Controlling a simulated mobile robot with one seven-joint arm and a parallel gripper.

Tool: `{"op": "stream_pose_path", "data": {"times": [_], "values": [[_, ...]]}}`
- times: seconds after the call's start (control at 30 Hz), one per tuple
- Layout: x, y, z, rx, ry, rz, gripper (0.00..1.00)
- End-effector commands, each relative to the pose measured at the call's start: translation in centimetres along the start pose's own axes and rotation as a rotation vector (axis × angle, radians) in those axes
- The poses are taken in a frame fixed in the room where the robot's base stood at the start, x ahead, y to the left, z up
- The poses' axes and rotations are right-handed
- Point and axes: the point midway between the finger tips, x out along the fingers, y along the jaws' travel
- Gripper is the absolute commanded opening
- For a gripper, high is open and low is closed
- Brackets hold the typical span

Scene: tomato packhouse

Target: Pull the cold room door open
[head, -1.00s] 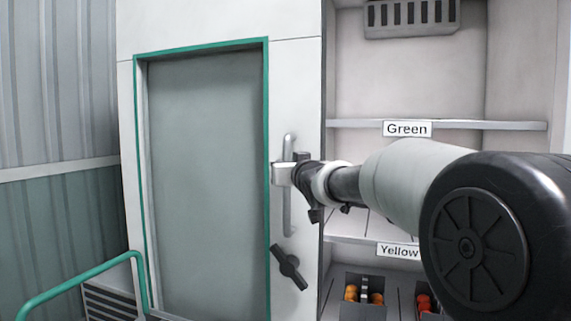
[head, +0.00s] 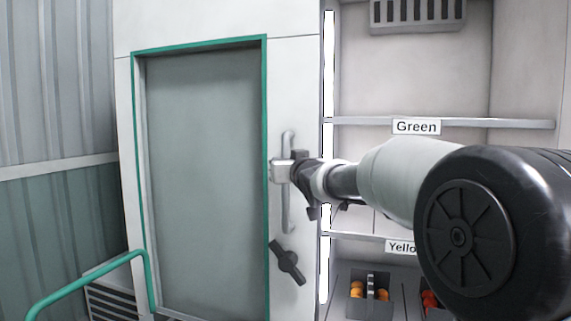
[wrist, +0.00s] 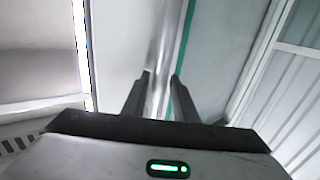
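The cold room door (head: 300,75) is white with a large green-edged grey panel. Its upright silver handle bar (head: 288,216) is near the right edge; it also shows in the wrist view (wrist: 165,45). My gripper (head: 281,171) is at the handle's middle. In the wrist view its two dark fingers (wrist: 160,88) are on either side of the bar, closed around it. A black lever (head: 287,263) sits below the handle, tilted.
Shelves labelled Green (head: 416,127) and Yellow stand right of the door, with small dark boxes (head: 368,310) of tomatoes low down. A green rail (head: 90,272) and a vented grey unit (head: 112,303) are at lower left.

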Motion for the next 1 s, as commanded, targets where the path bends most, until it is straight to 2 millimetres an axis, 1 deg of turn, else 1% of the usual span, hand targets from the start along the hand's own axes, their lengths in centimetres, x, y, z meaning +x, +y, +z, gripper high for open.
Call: {"op": "stream_pose_path", "data": {"times": [0.33, 0.47, 0.57, 0.9, 1.0], "values": [[-0.1, 0.1, 0.1, 0.0, -0.002, 0.002, 0.36], [-1.0, 0.2, 0.0, 0.0, -0.002, 0.003, 0.36], [-2.6, 0.1, 0.0, -0.001, -0.002, 0.003, 0.36], [-10.9, 0.1, -0.3, -0.003, -0.001, 0.003, 0.36], [-13.2, 0.0, -0.2, -0.001, 0.0, 0.001, 0.36]]}}
